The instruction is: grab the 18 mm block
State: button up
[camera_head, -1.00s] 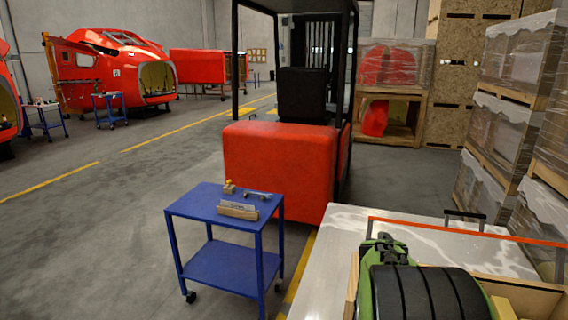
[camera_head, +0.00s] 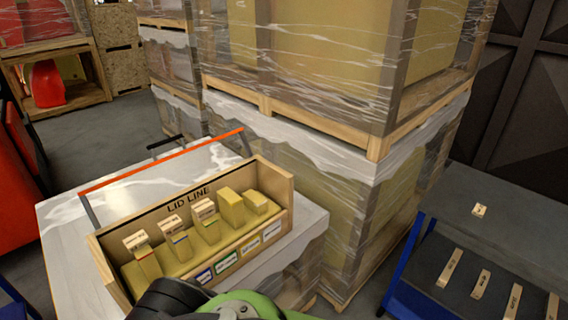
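An open wooden box (camera_head: 281,181) marked "LID LINE" holds several yellow blocks in a row. The left block (camera_head: 148,262), a second block (camera_head: 181,247) and a third block (camera_head: 208,229) have pale tags standing at their tops. A fourth block (camera_head: 232,209) and a lower right block (camera_head: 257,203) show no such tag. The tag writing is too small to read, so I cannot tell which is the 18 mm block. Green and black parts of my arm cover the box's near left corner. My gripper's fingers are not in view.
The box stands on a pale, film-covered surface (camera_head: 65,222) with an orange-red rail (camera_head: 160,162). Wrapped pallet stacks (camera_head: 340,205) rise close behind and to the right.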

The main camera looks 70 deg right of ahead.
aim_at(479, 209)
jog(key=z, duration=4.1)
